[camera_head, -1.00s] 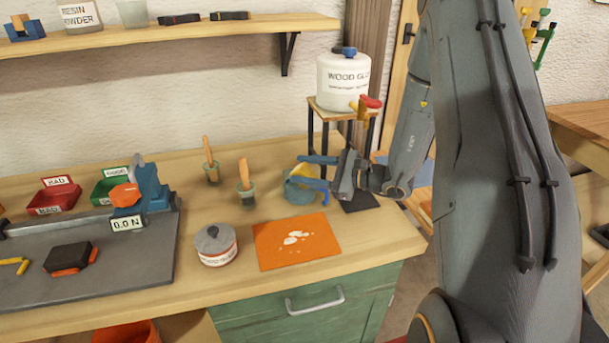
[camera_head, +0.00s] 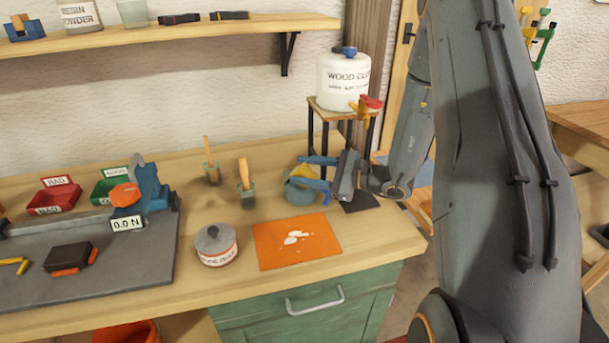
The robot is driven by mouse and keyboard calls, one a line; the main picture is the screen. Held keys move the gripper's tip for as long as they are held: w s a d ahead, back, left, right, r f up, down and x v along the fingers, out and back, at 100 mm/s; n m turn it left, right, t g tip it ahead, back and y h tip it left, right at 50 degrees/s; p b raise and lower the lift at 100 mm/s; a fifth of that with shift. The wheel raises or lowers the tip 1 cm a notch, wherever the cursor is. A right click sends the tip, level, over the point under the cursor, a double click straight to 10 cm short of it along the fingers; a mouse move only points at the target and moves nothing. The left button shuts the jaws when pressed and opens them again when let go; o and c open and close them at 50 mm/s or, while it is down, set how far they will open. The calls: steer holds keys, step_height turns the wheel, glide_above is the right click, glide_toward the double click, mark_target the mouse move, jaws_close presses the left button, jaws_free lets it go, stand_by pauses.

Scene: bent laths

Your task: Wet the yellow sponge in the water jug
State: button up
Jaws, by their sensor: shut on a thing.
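My gripper (camera_head: 308,171) reaches in from the right, its two blue fingers over the blue-grey water jug (camera_head: 299,195) on the bench. It is shut on the yellow sponge (camera_head: 303,171), of which only a small yellow patch shows between the fingers, at the jug's top. The fingers hide much of the sponge and part of the jug's rim. I cannot tell how deep the sponge sits or whether it touches water.
A wood glue jar (camera_head: 343,82) stands on a small stand (camera_head: 316,130) behind the gripper. Glue brushes in pots (camera_head: 247,196), a lidded round tin (camera_head: 216,247) and an orange mat (camera_head: 296,242) with pale spots are nearby. A grey fixture plate (camera_head: 140,265) lies at left.

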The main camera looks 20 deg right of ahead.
mark_target(305, 168)
steer(key=shift+s+f, duration=0.2)
steer(key=shift+f, duration=0.25)
steer(key=shift+w+r+p, duration=0.2)
steer(key=shift+r+p, duration=1.6)
steer(key=shift+r, duration=1.8)
steer(key=shift+c, duration=0.3)
